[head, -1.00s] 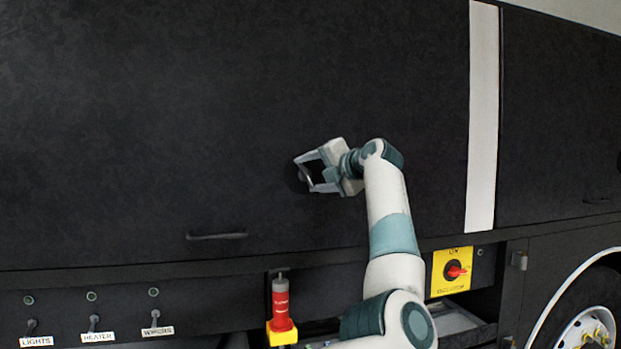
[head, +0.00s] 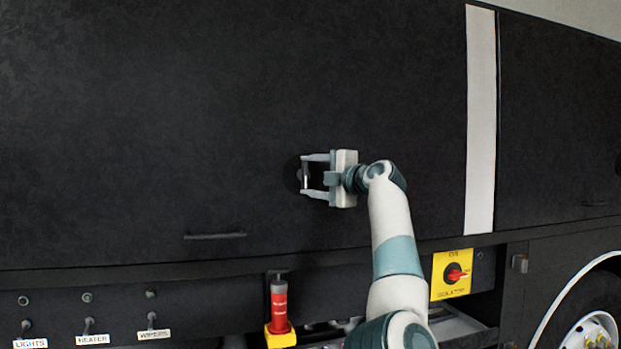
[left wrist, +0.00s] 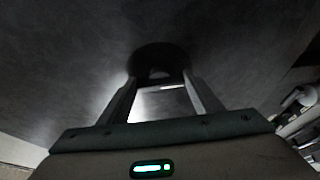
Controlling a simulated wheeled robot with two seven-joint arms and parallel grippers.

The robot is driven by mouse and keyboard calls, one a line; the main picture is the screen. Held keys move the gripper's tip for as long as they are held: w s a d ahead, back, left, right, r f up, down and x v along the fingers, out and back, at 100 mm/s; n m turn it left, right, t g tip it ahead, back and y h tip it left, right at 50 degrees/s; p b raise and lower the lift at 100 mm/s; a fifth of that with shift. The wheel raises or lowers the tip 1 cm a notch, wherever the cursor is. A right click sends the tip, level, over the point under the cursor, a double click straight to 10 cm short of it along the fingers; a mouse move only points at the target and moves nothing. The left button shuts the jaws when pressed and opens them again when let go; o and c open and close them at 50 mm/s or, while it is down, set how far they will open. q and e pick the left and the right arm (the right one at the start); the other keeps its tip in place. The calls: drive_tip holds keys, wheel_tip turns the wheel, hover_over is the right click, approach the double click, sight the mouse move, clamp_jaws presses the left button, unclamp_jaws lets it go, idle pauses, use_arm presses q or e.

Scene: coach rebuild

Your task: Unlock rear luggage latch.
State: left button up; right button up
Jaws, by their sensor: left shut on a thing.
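The luggage latch (head: 306,175) is a small light handle on a dark round base, set in the large black locker panel. My left gripper (head: 304,176) comes at it from the right and is shut on the latch, with one finger above and one below. The handle stands about upright between the fingertips. In the left wrist view the two fingers (left wrist: 160,84) reach to the dark round base (left wrist: 158,57), and a pale bar shows between them. The exact contact at the fingertips is too dark to tell. My right gripper is in neither view.
A recessed pull handle (head: 215,236) sits lower left on the black panel (head: 130,120). Below are labelled switches (head: 88,327), a red cylinder (head: 279,305) on a yellow base and a yellow isolator plate (head: 452,273) with a red knob. A wheel (head: 590,330) is at the lower right.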

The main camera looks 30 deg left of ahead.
use_arm(q)
drive_tip(key=o, duration=1.1)
drive_tip(key=shift+c, duration=0.2)
drive_tip(key=shift+d, duration=0.1)
drive_tip(key=shift+s+d+f+b, duration=0.1)
drive_tip(key=shift+d+b, duration=0.2)
drive_tip(key=shift+d, duration=0.15)
drive_tip(key=b+v, duration=0.6)
drive_tip(key=v, duration=1)
drive_tip(key=shift+b, duration=0.3)
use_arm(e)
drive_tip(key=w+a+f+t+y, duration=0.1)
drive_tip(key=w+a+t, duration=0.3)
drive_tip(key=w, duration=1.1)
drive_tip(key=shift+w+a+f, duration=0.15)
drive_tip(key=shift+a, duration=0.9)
use_arm(q)
drive_tip(key=shift+s+d, duration=0.1)
drive_tip(key=shift+d, duration=0.05)
